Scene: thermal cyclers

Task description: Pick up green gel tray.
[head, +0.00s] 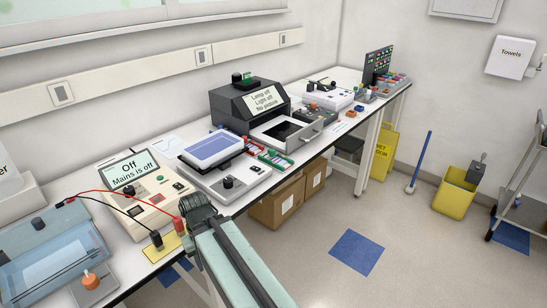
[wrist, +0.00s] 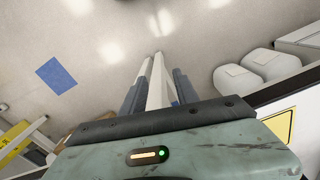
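Small green pieces (head: 273,159) show beside red ones on the bench edge, between the white blue-topped unit and the dark imager. They are too small to tell whether one is the green gel tray. My arm (head: 240,268) reaches in from the bottom of the head view and covers part of the bench front. My gripper's fingertips cannot be made out there. In the wrist view the pale green wrist housing fills the bottom. Dark and white bars stand beyond it against the floor, and I cannot tell which are fingers. No gel tray shows in the wrist view.
The white blue-topped unit (head: 228,172), dark imager (head: 249,104) with its drawer out, and power supply (head: 139,193) with red and black leads crowd the bench. Cardboard boxes (head: 277,206) stand underneath. A yellow bucket (head: 455,194) stands right; the middle floor is clear.

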